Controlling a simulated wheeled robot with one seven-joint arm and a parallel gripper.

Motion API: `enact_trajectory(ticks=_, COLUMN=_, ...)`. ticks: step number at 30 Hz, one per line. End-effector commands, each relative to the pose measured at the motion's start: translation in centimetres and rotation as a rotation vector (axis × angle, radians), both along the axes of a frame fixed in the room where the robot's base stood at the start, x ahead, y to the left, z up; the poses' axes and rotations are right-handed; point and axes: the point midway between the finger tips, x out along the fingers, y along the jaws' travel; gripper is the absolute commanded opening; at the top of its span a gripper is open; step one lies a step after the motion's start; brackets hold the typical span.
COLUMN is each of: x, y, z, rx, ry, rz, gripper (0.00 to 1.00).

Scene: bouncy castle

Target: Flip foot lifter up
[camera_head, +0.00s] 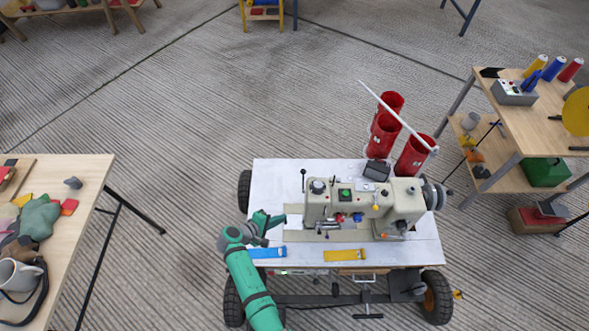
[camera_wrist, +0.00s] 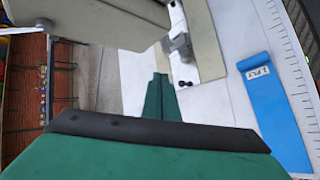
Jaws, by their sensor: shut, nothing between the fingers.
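The cream sewing machine (camera_head: 345,203) stands on a white-topped wheeled cart (camera_head: 272,180). In the wrist view, part of its cream body (camera_wrist: 130,10) crosses the top. A grey metal part (camera_wrist: 179,46), perhaps the presser foot, shows below that body. I cannot make out the foot lifter for certain in either view. My gripper (camera_head: 270,219) is at the left end of the machine, a little apart from it. In the wrist view, the green fingertips of my gripper (camera_wrist: 160,77) are together and empty, just below and left of the metal part.
A blue strip (camera_head: 267,252) and a yellow strip (camera_head: 345,255) lie along the cart's front. Red cylinders (camera_head: 412,156) and a white rod stand behind the machine. Tables flank the cart left (camera_head: 85,180) and right (camera_head: 545,140), with open floor between.

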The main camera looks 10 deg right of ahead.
Motion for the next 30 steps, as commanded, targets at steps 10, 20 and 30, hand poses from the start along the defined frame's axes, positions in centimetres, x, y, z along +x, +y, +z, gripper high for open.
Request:
enact_trajectory(ticks=10, x=9.2, y=0.8, z=13.4, rx=-0.341, ry=0.029, rz=-0.162, gripper=0.0)
enact_trajectory(ticks=20, x=11.2, y=1.6, z=19.4, rx=-0.462, ry=0.029, rz=-0.244, gripper=0.0)
enact_trajectory(ticks=30, x=11.2, y=1.5, z=19.4, rx=-0.462, ry=0.028, rz=-0.245, gripper=0.0)
